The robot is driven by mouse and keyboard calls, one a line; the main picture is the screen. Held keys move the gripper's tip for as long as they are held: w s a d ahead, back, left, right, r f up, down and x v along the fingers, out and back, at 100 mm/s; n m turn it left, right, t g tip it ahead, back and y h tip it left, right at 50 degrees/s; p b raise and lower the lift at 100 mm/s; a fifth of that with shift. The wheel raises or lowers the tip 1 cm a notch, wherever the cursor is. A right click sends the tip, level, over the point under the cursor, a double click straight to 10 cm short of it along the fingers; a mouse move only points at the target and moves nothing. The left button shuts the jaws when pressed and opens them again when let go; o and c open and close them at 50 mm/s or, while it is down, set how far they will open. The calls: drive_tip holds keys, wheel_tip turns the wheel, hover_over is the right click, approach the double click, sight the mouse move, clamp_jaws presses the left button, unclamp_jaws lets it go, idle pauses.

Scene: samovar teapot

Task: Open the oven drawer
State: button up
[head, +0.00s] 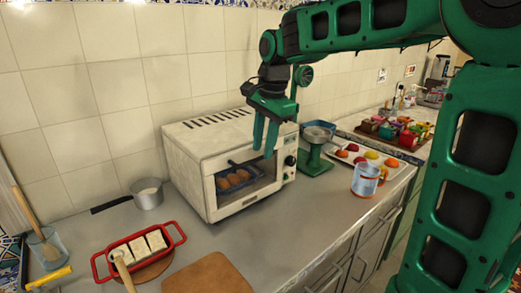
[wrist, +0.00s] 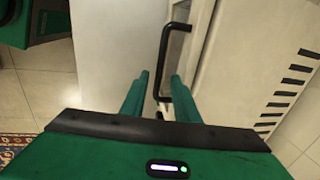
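The oven is a white countertop box (head: 205,150) on the counter, with a window in its front and knobs at the right of the front. Brown rolls (head: 232,179) show through the window. The front appears shut. My gripper (head: 263,152) is in front of the oven's upper front, fingers pointing down. In the wrist view my gripper (wrist: 160,75) is open, and the black bar handle (wrist: 165,50) of the oven passes between or just beyond its fingertips. I cannot tell whether a finger touches the handle. The fingers hide part of the oven front in the head view.
A green scale (head: 316,155), a glass mug (head: 366,180) and a tray of fruit (head: 400,167) stand to the right. A saucepan (head: 147,194), a red-handled dish (head: 112,252) and a wooden board (head: 207,275) are left and in front. The counter before the oven is mostly clear.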

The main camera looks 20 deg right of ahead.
drive_tip(key=shift+w+f, duration=0.1)
drive_tip(key=shift+f, duration=0.55)
clamp_jaws()
